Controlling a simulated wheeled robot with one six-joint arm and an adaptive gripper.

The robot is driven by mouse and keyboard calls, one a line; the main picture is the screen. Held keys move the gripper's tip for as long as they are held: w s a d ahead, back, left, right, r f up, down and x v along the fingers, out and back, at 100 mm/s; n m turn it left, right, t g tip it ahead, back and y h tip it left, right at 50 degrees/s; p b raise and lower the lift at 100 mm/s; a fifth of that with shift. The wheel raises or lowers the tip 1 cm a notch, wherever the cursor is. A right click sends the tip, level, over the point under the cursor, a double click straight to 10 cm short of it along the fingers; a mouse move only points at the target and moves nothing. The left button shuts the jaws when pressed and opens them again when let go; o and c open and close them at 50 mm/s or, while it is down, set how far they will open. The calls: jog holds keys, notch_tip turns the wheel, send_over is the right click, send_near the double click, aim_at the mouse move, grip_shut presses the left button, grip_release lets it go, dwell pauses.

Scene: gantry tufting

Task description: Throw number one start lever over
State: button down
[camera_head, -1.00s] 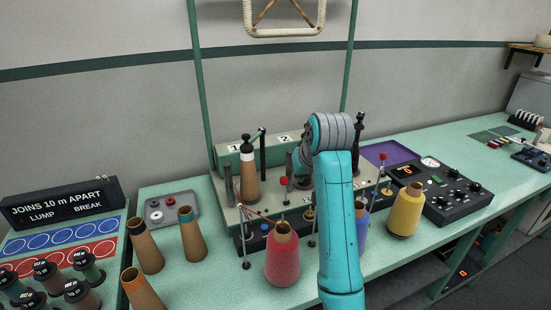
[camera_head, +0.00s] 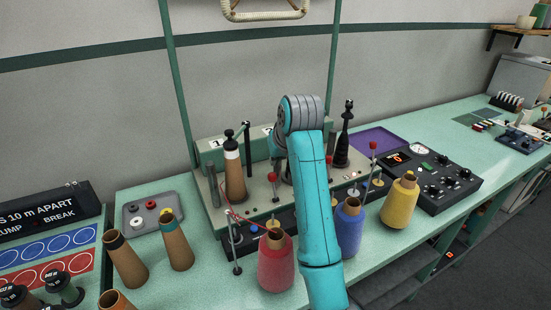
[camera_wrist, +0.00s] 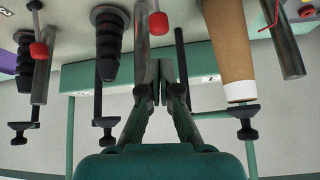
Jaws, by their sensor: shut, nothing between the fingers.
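The tufting machine (camera_head: 207,178) stands on the bench with number plates 1 (camera_head: 215,143) and 2 (camera_head: 267,131). A red-knobbed lever (camera_head: 272,177) stands upright right of the tan cone, on the number one side; a red knob (camera_wrist: 158,22) on a metal rod shows in the wrist view. Another red-knobbed lever (camera_head: 373,146) stands farther right, with a red knob (camera_wrist: 38,50) at the wrist view's left. My gripper (camera_wrist: 160,88) is shut and empty, below the middle knob in the picture; contact is unclear. In the head view my arm hides its fingers.
A tan cone (camera_head: 235,182) and a black spindle (camera_head: 343,145) rise from the machine. Red (camera_head: 275,264), blue (camera_head: 349,232) and yellow (camera_head: 399,205) yarn cones stand in front. A black control box (camera_head: 433,183) sits right. A grey tray (camera_head: 153,212) lies left.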

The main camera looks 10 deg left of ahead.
jog(key=x, duration=0.7)
jog(key=shift+f, duration=0.25)
